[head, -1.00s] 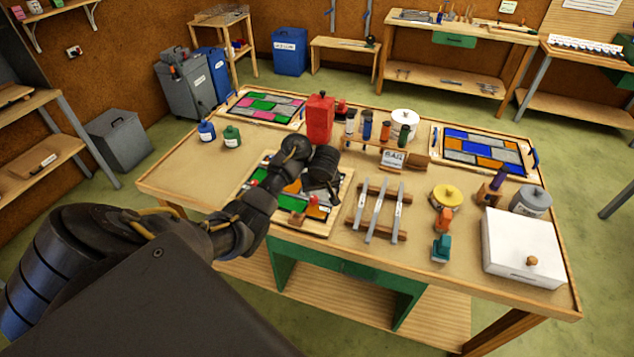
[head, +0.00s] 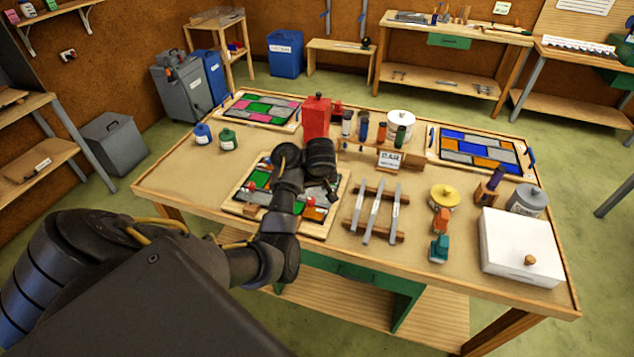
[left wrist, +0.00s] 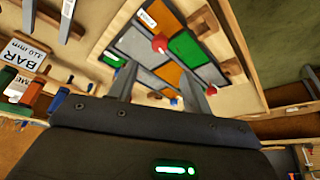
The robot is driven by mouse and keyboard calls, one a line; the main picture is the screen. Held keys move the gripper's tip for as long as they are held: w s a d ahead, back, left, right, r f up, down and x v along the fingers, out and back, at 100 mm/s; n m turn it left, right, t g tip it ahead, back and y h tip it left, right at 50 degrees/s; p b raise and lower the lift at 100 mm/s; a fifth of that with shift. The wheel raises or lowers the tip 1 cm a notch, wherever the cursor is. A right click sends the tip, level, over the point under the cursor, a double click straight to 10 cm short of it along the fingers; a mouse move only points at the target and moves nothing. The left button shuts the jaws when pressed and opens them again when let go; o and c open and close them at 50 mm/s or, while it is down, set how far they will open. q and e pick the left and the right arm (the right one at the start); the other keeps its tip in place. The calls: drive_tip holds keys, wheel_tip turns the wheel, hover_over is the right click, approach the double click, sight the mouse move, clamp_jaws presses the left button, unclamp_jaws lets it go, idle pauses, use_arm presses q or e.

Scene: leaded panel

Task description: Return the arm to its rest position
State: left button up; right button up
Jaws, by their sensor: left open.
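My left arm reaches over the table's near side. My left gripper (head: 331,190) points down above the middle leaded panel (head: 243,208), partly hidden by my wrist. In the left wrist view its two fingers (left wrist: 158,88) stand apart with nothing held between them. The panel has green, orange and grey glass (left wrist: 187,47) in a wooden frame, with red-knobbed pieces on it. My right gripper is in neither view.
A red can (head: 316,117), a rack of small bottles (head: 372,148) and a BAR label stand behind the gripper. Lead strips (head: 375,213) lie on wooden bars to its right. A white box (head: 520,245) sits at the right. The table's left part is mostly clear.

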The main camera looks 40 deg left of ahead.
use_arm(q)
drive_tip(key=s+d+f+m, duration=0.3)
drive_tip(key=s+d+f, duration=0.1)
drive_tip(key=s, duration=0.4)
drive_tip(key=s+d+f+m, duration=0.4)
drive_tip(key=s, duration=0.4)
drive_tip(key=s+d+r+m+h, duration=0.1)
drive_tip(key=s+d+m+h, duration=0.15)
drive_tip(key=s+d, duration=0.4)
drive_tip(key=s+d+r+m+h, duration=0.1)
drive_tip(key=s+d+r+m, duration=0.15)
drive_tip(key=s, duration=0.75)
wheel_tip(320, 180, down, 37)
drive_tip(key=s+b, duration=0.2)
drive_tip(key=b, duration=0.6)
drive_tip(key=s+a+f+m+g+b, duration=0.1)
drive_tip(key=s+f+b, duration=0.4)
drive_tip(key=s+f, duration=1)
wheel_tip(320, 180, down, 4)
drive_tip(key=shift+s+a+f+g+b, duration=0.2)
drive_tip(key=shift+s+a+g+b, duration=0.2)
drive_tip(key=shift+a, duration=0.3)
